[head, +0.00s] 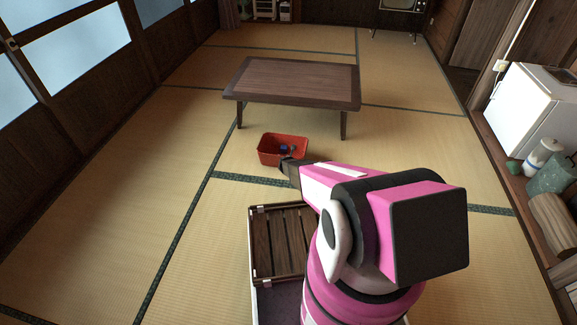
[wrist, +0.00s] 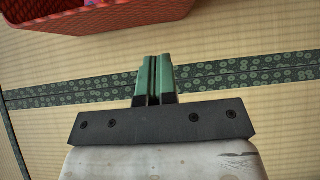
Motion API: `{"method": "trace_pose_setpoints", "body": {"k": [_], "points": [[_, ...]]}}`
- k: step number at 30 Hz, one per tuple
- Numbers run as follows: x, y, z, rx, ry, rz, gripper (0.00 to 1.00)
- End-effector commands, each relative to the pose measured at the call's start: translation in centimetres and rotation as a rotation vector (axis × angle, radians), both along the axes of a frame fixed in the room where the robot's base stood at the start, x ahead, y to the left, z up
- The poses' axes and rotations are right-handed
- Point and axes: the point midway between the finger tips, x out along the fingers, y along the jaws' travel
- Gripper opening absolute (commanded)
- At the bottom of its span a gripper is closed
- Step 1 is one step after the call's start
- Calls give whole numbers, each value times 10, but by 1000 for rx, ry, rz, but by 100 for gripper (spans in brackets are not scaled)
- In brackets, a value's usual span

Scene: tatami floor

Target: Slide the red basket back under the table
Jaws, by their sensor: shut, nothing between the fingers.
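The red basket (head: 270,155) stands on the tatami just in front of the low wooden table (head: 296,82), near its front legs. Small blue items (head: 287,149) lie in it. In the head view my gripper (head: 288,164) is at the basket's front right corner, partly hiding it; I cannot tell there whether they touch. In the wrist view the basket's red side (wrist: 100,14) shows at the top left. My gripper (wrist: 155,60) is shut and empty there, with a strip of floor between its green-sided fingertips and the basket.
A slatted wooden rack (head: 280,243), on my own base, is at lower middle. A TV (head: 402,5) is at the back. The floor left of the table and under it looks clear.

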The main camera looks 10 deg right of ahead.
Motion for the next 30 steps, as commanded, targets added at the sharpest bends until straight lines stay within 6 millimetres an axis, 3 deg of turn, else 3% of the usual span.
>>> {"method": "trace_pose_setpoints", "body": {"k": [6,14,26,30], "points": [[32,-10,-32,1,0,-2,0],[61,-20,-27,1,0,-1,0],[65,-21,-26,1,0,-1,0],[87,-27,-28,1,-1,-3,0]]}}
